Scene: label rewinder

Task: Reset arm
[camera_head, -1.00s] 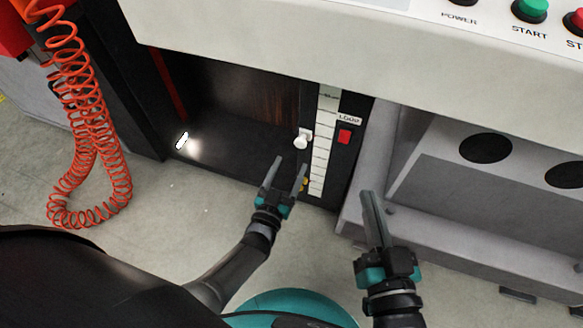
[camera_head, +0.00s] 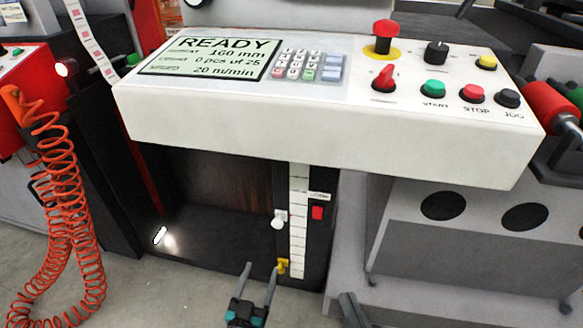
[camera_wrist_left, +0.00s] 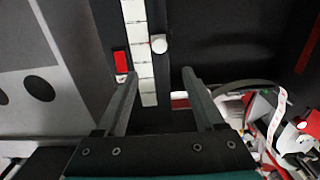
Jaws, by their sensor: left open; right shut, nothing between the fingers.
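My left gripper (camera_head: 261,268) is open and empty, low in front of the machine's dark recess. Its fingertips appear below a white knob (camera_head: 279,219) beside a white vertical scale (camera_head: 299,225). In the left wrist view, the open fingers (camera_wrist_left: 160,74) show nothing between them, and the white knob (camera_wrist_left: 158,44) lies beyond the fingertips. A yellow piece (camera_head: 283,266) sits near the scale's lower end, close to the left fingertips. My right gripper (camera_head: 353,310) shows only its fingers at the bottom edge, shut and empty; the rest is cut off.
The white control panel (camera_head: 300,140) overhangs the recess; its screen (camera_head: 210,57) reads READY. A red switch (camera_head: 317,212) is right of the scale. A coiled orange hose (camera_head: 65,200) hangs at left. A grey cabinet (camera_head: 470,255) with round holes stands at right.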

